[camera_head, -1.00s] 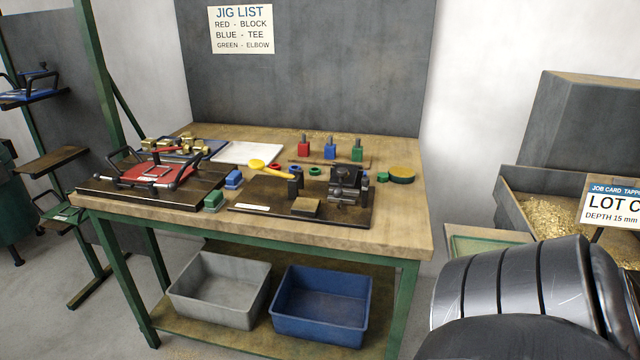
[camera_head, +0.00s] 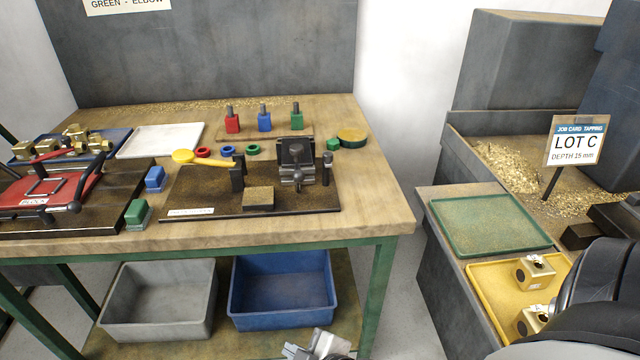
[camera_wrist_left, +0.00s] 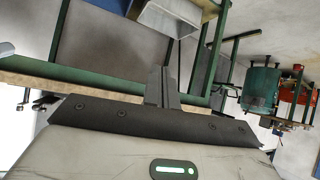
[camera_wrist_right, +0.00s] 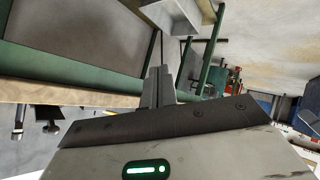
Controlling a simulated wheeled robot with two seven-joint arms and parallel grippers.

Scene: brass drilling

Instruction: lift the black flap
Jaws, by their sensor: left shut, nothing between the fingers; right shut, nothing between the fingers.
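A black plate (camera_head: 297,151), which looks like the black flap, stands on the dark drilling fixture (camera_head: 215,203) on the workbench, behind a small grey vise-like part (camera_head: 291,176). Whether it is hinged there I cannot tell. My right gripper (camera_head: 296,350) shows at the bottom edge of the head view, in front of the bench and well below the fixture. Its closed fingers also show in the right wrist view (camera_wrist_right: 158,86), empty. My left gripper is out of the head view; its fingers in the left wrist view (camera_wrist_left: 162,86) are closed and empty.
A red jig (camera_head: 50,190) with black handles stands at the left. Red, blue and green blocks (camera_head: 264,122) stand behind the fixture. Grey (camera_head: 160,300) and blue (camera_head: 282,300) bins sit below the bench. Green (camera_head: 490,225) and yellow (camera_head: 490,290) trays are at the right.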

